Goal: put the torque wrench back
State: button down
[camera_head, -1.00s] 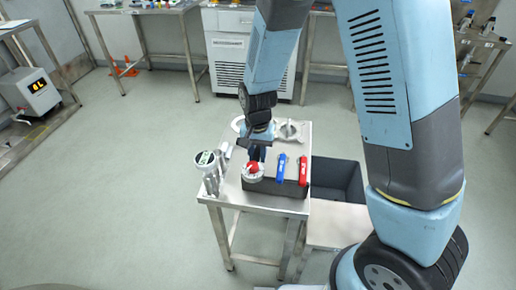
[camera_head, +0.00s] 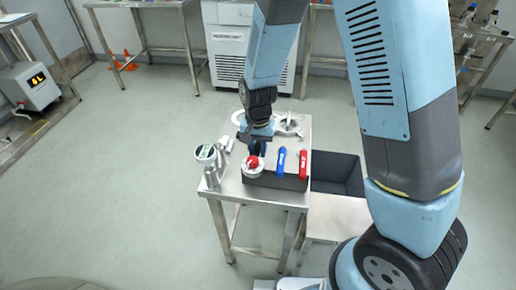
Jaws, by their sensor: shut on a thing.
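My gripper (camera_head: 257,148) is above the left part of the small steel table (camera_head: 231,190), pointing down. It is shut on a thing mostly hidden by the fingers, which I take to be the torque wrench. A round white piece with a red top (camera_head: 253,163) shows just below the fingertips; I cannot tell whether it is part of what I hold. A blue-handled tool (camera_head: 281,161) and a red-handled tool (camera_head: 303,163) sit side by side on a black block (camera_head: 272,181), right of my gripper.
A round-faced gauge (camera_head: 205,154) and metal cylinders stand at the table's left. A white ring (camera_head: 238,117) and a metal fitting (camera_head: 288,125) lie at the back. A dark open bin (camera_head: 337,172) is right of the table. Floor to the left is clear.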

jog(key=c, duration=0.8)
grip_release()
jog(key=shift+r, duration=2.95)
